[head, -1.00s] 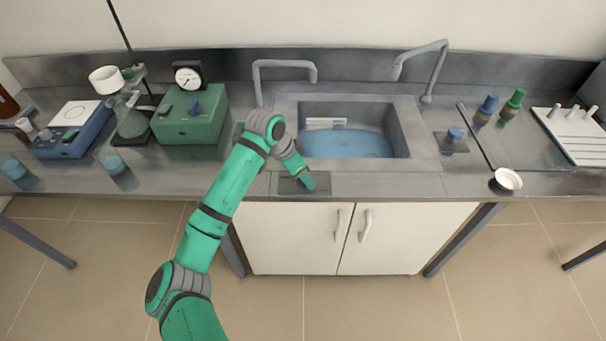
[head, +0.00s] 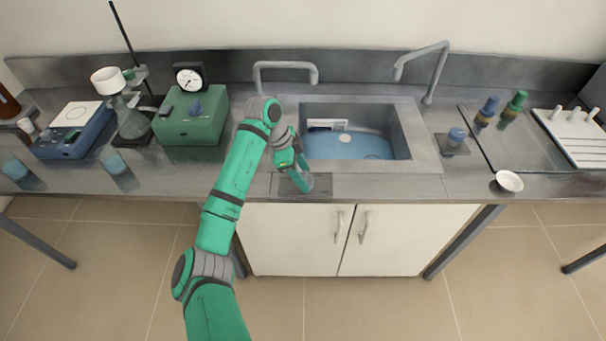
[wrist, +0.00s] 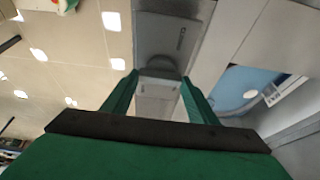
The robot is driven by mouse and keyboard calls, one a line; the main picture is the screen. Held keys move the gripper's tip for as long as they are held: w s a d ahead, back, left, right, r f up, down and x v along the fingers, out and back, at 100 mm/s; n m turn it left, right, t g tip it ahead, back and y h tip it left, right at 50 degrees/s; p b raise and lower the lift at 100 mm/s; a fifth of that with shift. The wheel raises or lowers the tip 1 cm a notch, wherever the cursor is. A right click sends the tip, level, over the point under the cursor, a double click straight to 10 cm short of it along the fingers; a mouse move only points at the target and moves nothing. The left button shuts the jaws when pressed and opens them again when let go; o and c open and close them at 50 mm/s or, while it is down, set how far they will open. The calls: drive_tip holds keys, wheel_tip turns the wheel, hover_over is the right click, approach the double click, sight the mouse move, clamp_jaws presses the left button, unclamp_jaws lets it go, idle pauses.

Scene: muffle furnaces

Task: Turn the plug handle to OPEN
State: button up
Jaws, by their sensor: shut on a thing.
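The plug handle (wrist: 160,74) is a small grey piece on a dark grey plate (head: 322,184) set in the counter at the sink's front edge. My gripper (head: 303,185) points down at this plate and is shut on the handle. In the wrist view my gripper (wrist: 160,85) has one green finger on each side of the handle. In the head view the fingers hide the handle, and no OPEN mark is readable. The sink (head: 428,150) holds blue water (head: 348,149). A pale round disc (head: 344,138) shows in it near a white label plate (head: 326,124).
Two grey taps (head: 318,76) (head: 429,80) stand behind the sink. A green box with a dial (head: 190,120) is left of my arm. The counter front right of the plate is clear.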

drive_tip(key=shift+d, duration=0.1)
drive_tip(key=o, duration=1)
drive_tip(key=shift+o, duration=0.2)
drive_tip(key=v, duration=1)
drive_tip(key=shift+r, duration=0.4)
